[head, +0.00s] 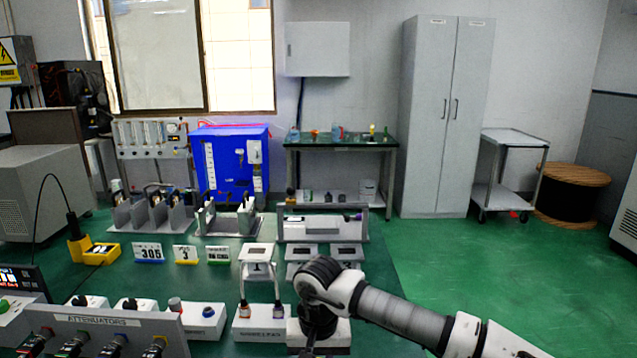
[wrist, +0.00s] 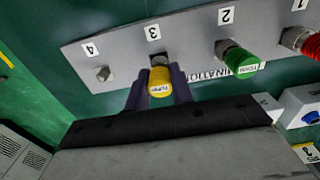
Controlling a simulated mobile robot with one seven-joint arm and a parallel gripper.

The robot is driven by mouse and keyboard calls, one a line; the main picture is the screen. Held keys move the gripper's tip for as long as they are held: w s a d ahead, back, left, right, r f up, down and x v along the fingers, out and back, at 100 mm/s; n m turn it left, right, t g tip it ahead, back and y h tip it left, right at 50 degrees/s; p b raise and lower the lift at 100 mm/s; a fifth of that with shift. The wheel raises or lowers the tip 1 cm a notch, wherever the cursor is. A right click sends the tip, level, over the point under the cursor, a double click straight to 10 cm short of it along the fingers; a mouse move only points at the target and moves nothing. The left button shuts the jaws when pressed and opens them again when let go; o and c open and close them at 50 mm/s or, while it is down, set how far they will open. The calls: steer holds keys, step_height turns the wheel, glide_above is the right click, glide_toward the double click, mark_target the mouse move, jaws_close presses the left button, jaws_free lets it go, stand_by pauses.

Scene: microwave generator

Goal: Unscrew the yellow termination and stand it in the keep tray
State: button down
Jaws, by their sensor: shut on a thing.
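The yellow termination (wrist: 160,82) is a short knurled cap with a small label, at the position marked 3 on a grey panel (wrist: 190,48) in the wrist view. My gripper (wrist: 158,90) is shut on it, with one dark finger on each side. The cap is still in line with its port; I cannot tell how far its thread is engaged. A green termination (wrist: 238,60) sits at position 2 and a red one (wrist: 300,40) at position 1. Position 4 shows a bare metal connector (wrist: 104,74). In the head view my arm hides the fingertips. I cannot identify the keep tray with certainty.
In the head view, an attenuator panel (head: 120,328) with several knobs stands at the front left. A small white stand (head: 257,254) is left of my arm. Grey racks (head: 148,214) and a yellow holder (head: 98,254) lie farther back on the green bench.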

steer(key=shift+r+p, duration=1.15)
steer(key=shift+r, duration=1.5)
steer(key=shift+b, duration=0.45)
